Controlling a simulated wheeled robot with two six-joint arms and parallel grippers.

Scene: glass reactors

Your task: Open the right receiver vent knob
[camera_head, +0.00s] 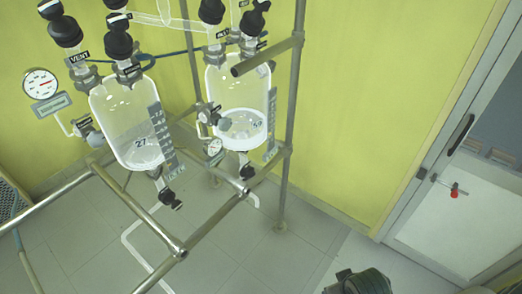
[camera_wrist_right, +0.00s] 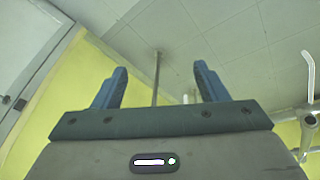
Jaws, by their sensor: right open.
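My left gripper is out of view.
Metal frame bars (camera_head: 288,130) surround the receivers. A pressure gauge (camera_head: 40,83) sits at the left. A white door (camera_head: 455,190) with a dark handle is at the right. The yellow wall between the frame and the door is clear.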

